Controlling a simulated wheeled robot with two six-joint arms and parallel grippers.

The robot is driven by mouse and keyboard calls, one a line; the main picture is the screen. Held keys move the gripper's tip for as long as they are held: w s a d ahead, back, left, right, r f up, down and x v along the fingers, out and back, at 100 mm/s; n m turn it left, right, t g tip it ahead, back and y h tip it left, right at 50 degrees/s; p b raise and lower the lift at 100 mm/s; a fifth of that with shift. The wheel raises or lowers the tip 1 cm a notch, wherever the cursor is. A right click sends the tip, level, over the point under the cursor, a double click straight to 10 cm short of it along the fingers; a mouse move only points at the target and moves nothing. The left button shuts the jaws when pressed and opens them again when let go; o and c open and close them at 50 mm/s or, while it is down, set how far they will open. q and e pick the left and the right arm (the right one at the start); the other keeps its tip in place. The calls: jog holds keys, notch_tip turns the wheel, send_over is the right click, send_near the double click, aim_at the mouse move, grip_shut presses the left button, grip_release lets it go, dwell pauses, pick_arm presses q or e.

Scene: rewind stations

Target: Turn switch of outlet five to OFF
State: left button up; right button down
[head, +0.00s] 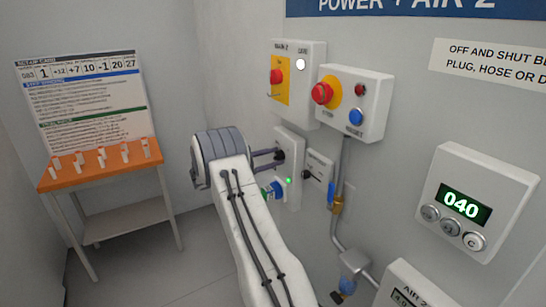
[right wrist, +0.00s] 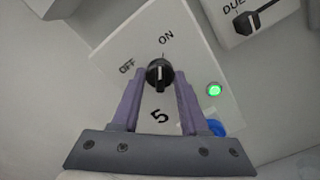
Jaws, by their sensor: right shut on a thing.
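The outlet five box (head: 291,190) is a white box on the wall, partly hidden behind my right arm in the head view. In the right wrist view its plate (right wrist: 190,112) reads OFF, ON and 5. Its black rotary switch (right wrist: 160,74) sits below the ON mark, with its white line roughly in line with ON. A green lamp (right wrist: 214,90) is lit beside it. My right gripper (head: 277,157) is at the switch, its two purple fingers (right wrist: 158,86) shut on either side of the knob. My left gripper is not in view.
Above are a box with a red knob (head: 311,56) and a box with red and blue buttons (head: 374,84). A box marked DUE (right wrist: 254,16) adjoins. A display (head: 490,193) reads 040. An orange-topped stand (head: 83,179) with several pegs stands left.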

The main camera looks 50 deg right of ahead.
jog(key=n+p, duration=0.2)
jog(key=n, duration=0.2)
jog(key=shift+n, duration=0.3)
jog(key=n+p, duration=0.2)
jog(key=n, duration=0.1)
jog(key=shift+n, duration=0.4)
jog(key=n+p, duration=0.2)
jog(key=n, duration=0.2)
jog(key=shift+n+p, duration=0.7)
jog(key=shift+n, duration=1)
jog(key=shift+f, duration=0.1)
jog(key=shift+c, duration=2.1)
grip_release()
